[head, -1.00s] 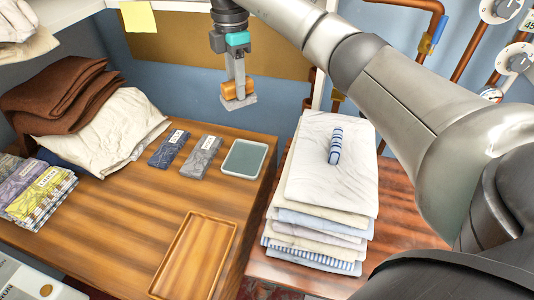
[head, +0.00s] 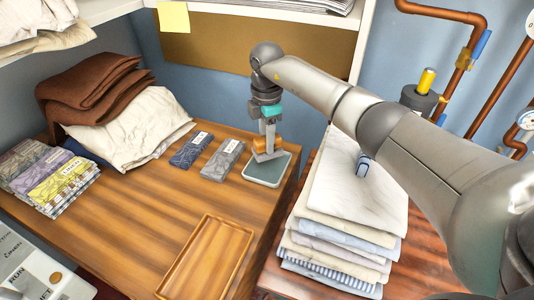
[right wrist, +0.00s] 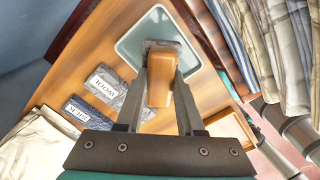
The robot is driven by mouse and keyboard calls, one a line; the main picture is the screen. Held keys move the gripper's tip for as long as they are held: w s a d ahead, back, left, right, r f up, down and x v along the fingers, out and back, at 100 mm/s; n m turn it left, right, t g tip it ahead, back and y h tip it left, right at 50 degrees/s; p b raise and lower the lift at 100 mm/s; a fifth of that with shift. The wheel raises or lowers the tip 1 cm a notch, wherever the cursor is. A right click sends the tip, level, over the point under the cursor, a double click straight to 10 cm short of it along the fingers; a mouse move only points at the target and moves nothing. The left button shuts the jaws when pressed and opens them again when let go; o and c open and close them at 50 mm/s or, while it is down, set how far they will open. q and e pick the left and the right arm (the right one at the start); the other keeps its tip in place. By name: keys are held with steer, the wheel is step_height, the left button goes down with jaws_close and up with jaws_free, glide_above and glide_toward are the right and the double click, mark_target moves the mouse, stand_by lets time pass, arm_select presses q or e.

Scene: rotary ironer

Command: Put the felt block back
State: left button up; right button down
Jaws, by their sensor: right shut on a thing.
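The felt block has an orange wooden grip (head: 268,145) and a grey felt face below it. My right gripper (head: 267,140) is shut on the wooden grip and points down. The block is over the back part of the small grey-green tray (head: 262,182), low over it; I cannot tell whether the felt touches. In the right wrist view the wooden grip (right wrist: 159,92) sits between the two fingers, with the felt (right wrist: 163,46) over the tray (right wrist: 129,47). My left gripper is not in view.
Two labelled cloth packets (head: 222,160) lie left of the tray. An empty wooden tray (head: 206,258) is at the front of the table. A stack of folded linen (head: 345,205) stands close on the right, with a striped roll (head: 363,166) on top. The middle of the table is clear.

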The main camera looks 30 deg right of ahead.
step_height(320, 180, down, 5)
steer(key=shift+r+b, duration=0.2)
steer(key=shift+b, duration=0.3)
steer(key=shift+f, duration=0.1)
steer(key=c, duration=1)
jaws_free()
steer(key=shift+f, duration=0.1)
steer(key=o, duration=0.5)
steer(key=shift+c, duration=0.2)
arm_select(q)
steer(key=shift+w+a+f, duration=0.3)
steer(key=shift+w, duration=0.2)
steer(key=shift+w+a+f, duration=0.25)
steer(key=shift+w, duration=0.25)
